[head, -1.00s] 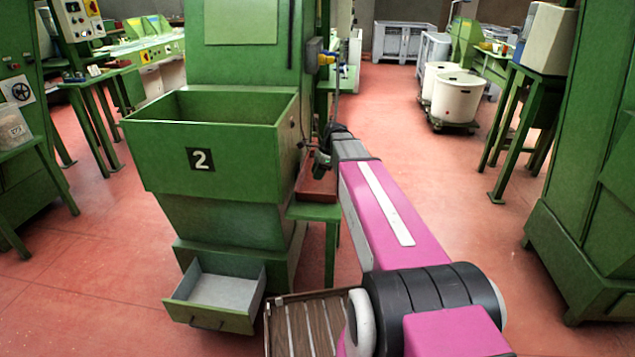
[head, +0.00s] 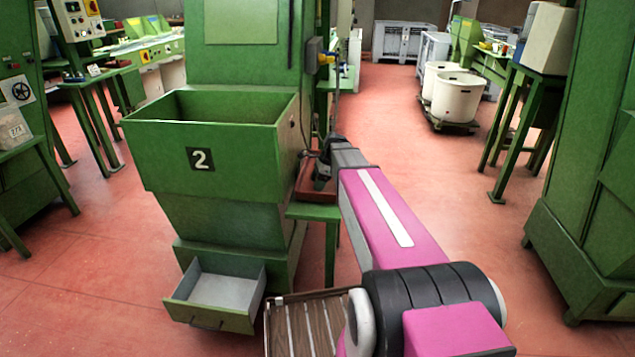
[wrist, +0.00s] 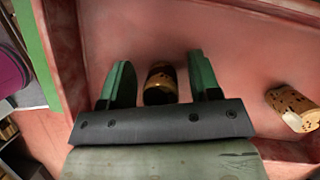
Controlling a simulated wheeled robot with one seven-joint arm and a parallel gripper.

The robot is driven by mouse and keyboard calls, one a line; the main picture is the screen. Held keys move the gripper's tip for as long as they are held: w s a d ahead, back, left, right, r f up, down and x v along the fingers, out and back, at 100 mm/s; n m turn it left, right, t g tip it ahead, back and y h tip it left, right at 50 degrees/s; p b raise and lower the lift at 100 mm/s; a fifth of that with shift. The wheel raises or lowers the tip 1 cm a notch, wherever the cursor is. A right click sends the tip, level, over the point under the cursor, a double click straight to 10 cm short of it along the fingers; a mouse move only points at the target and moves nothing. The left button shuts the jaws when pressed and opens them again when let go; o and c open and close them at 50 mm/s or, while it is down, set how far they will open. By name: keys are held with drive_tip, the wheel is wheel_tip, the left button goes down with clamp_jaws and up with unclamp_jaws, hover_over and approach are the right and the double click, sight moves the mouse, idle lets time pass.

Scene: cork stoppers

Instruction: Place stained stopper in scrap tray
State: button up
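A dark brown, blotched stopper (wrist: 160,84) lies in the wrist view between the two green fingers of my gripper (wrist: 161,85), with a visible gap on each side. My gripper is open. A lighter, speckled cork stopper (wrist: 293,108) with a pale end lies to the right, outside the fingers. Both are in a reddish tray (wrist: 235,45). In the head view the red-brown tray (head: 316,196) sits on a small green stand beside the machine marked 2, with my gripper (head: 322,172) low over it. The stoppers are hidden there.
A green hopper (head: 205,160) stands just left of the tray. Below it, a grey-lined drawer (head: 220,291) is pulled open. A slatted brown crate (head: 305,325) is on the floor nearby.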

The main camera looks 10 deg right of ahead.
drive_tip(key=v, duration=1.2)
drive_tip(key=shift+r, duration=0.15)
